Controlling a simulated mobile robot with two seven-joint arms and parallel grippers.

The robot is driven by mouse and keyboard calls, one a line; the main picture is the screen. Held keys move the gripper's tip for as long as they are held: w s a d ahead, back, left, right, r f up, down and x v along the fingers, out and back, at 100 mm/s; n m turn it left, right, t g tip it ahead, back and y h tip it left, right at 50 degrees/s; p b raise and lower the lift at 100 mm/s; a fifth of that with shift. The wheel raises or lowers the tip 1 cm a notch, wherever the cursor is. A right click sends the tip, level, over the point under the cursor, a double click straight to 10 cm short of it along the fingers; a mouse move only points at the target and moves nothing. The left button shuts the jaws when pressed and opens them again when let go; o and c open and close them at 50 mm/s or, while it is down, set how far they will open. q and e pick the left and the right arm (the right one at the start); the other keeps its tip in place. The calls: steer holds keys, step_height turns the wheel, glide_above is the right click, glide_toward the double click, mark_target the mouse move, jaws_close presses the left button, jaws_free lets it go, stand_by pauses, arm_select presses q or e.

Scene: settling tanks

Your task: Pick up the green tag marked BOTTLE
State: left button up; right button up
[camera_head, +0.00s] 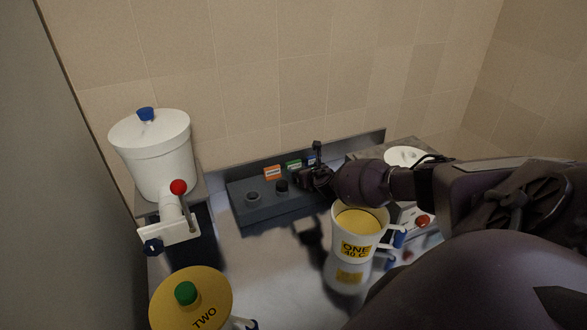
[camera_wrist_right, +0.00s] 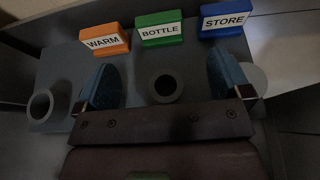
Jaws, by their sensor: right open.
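The green tag marked BOTTLE (camera_wrist_right: 160,30) stands between the orange and blue tags at the back of a grey block in the right wrist view. In the head view the green tag (camera_head: 293,166) is small and partly hidden by my right gripper. My right gripper (camera_wrist_right: 163,88) is open, its two blue-padded fingers apart, with the green tag beyond them and between their lines. Nothing is between the fingers except a view of a dark round socket below. In the head view my right gripper (camera_head: 316,170) is over the block's right end. My left gripper is not in view.
An orange WARM tag (camera_wrist_right: 104,38) and a blue STORE tag (camera_wrist_right: 224,20) flank the green one closely. The grey block (camera_head: 243,202) has round sockets. A cup marked ONE (camera_head: 355,232) stands below my right wrist. A yellow-lidded vessel TWO (camera_head: 205,300) and white tank (camera_head: 155,150) stand left.

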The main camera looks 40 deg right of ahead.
mark_target(295, 163)
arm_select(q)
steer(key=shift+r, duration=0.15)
arm_select(e)
steer(key=shift+x, duration=0.95)
steer(key=shift+w+d+f, duration=0.1)
steer(key=shift+w+d, duration=0.1)
steer(key=shift+w, duration=0.55)
steer(key=shift+w+d+f, duration=0.1)
steer(key=shift+w+d, duration=0.15)
steer(key=shift+w, duration=0.45)
steer(key=shift+w+d+f+b, duration=0.2)
steer(key=shift+w+b, duration=0.3)
steer(key=shift+b, duration=0.6)
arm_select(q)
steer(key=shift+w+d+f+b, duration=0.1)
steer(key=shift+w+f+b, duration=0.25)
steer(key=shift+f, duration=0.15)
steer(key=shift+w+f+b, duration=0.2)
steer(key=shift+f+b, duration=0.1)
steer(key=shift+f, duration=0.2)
arm_select(e)
steer(key=shift+w+d+f, duration=0.1)
steer(key=shift+w+f, duration=0.1)
steer(key=shift+w, duration=0.3)
steer(key=shift+c, duration=0.4)
steer(key=c, duration=0.9)
steer(key=shift+c, duration=0.2)
